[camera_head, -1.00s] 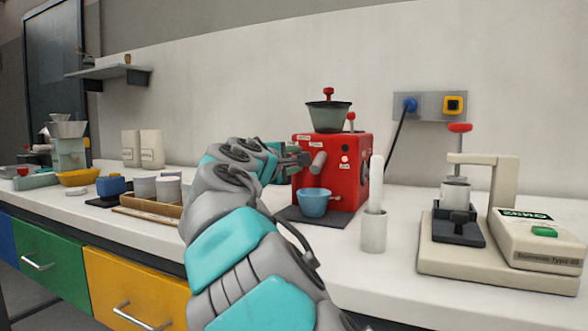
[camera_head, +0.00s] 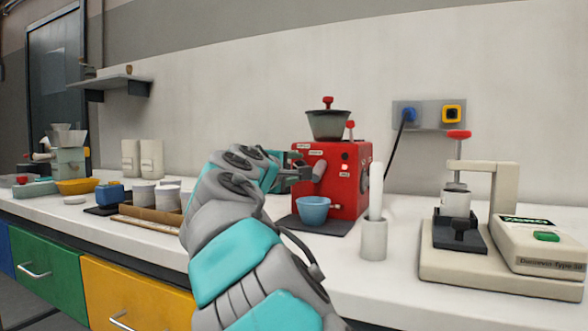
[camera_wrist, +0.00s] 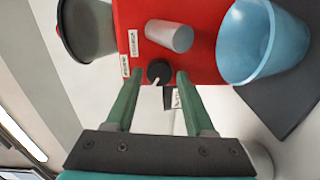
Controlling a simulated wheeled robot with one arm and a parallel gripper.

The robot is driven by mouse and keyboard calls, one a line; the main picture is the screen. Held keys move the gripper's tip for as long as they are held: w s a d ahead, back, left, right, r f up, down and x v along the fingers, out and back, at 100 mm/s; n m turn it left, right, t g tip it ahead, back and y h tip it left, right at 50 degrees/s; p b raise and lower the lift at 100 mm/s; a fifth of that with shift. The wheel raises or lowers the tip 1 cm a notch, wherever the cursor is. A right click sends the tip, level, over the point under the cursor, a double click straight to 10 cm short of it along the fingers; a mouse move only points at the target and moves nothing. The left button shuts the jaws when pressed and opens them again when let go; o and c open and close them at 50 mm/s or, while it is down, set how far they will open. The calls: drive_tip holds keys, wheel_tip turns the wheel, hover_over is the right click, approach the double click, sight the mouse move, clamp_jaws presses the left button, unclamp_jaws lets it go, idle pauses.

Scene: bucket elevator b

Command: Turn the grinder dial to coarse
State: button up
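The red grinder (camera_head: 345,192) stands on the counter with a grey-green hopper (camera_head: 328,125) on top. In the wrist view its red face (camera_wrist: 205,45) fills the upper middle. A small black dial (camera_wrist: 158,72) with a white pointer mark sits on that face, beside the grey spout (camera_wrist: 169,35). Small white labels lie near the dial; their text is too small to read. My gripper (camera_wrist: 160,77) is open, its green fingers on either side of the dial, with gaps showing. I cannot tell how deep the fingertips reach. In the head view my gripper (camera_head: 302,173) is at the grinder's left front, and the dial is hidden.
A light blue cup (camera_head: 313,211) stands under the spout on a dark mat (camera_head: 322,228).

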drive_tip(key=v, duration=0.7)
drive_tip(key=shift+s+a, duration=0.15)
drive_tip(key=shift+s, duration=0.25)
